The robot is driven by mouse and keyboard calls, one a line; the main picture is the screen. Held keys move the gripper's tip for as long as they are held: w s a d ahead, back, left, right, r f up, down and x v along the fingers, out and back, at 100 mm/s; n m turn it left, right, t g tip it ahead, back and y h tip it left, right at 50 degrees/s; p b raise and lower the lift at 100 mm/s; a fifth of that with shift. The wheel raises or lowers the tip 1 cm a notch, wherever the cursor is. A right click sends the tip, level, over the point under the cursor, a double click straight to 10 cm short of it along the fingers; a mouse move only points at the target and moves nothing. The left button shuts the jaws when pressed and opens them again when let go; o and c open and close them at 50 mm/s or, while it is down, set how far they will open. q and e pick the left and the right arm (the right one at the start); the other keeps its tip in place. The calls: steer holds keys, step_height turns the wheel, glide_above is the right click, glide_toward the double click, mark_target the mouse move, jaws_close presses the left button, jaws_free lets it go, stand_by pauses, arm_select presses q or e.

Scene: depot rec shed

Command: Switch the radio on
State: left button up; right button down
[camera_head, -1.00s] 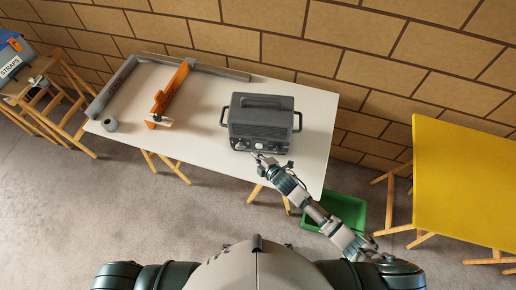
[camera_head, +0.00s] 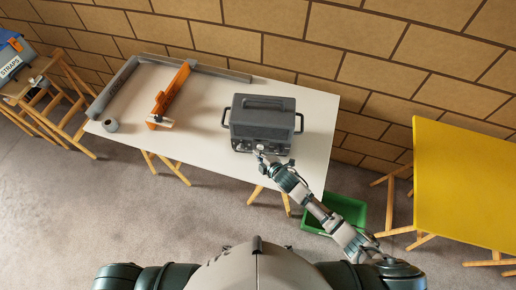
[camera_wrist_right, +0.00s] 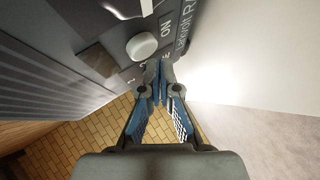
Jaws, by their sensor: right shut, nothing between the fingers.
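The grey radio (camera_head: 262,103) stands on the white table, with handles at its sides and its control panel facing me. In the right wrist view the radio's dark front (camera_wrist_right: 85,20) shows a round pale knob (camera_wrist_right: 141,46), with the word ON printed beside it. My right gripper (camera_head: 259,153) is at the lower front edge of the radio in the head view. In the wrist view my right gripper (camera_wrist_right: 160,75) is shut and empty, its fingertips just below the knob. I cannot tell if they touch the panel. My left gripper is not in view.
The white table (camera_head: 215,150) also holds an orange tool (camera_head: 170,92), a grey L-shaped rail (camera_head: 205,69) and a grey roll (camera_head: 110,125). A green bin (camera_head: 345,210) is on the floor at the right, near a yellow table (camera_head: 465,180).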

steer(key=shift+d, duration=0.85)
steer(key=shift+w+a+r, duration=0.1)
steer(key=shift+w+a, duration=0.15)
steer(key=shift+a, duration=0.45)
steer(key=shift+w+a, duration=0.15)
steer(key=shift+a, duration=0.15)
steer(key=shift+d, duration=0.45)
steer(key=shift+s+d+p, duration=0.4)
steer(key=shift+p, duration=0.25)
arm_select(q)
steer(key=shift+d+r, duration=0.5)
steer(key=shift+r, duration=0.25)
arm_select(e)
steer(key=shift+a, duration=0.15)
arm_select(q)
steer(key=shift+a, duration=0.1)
arm_select(e)
steer(key=shift+a, duration=0.1)
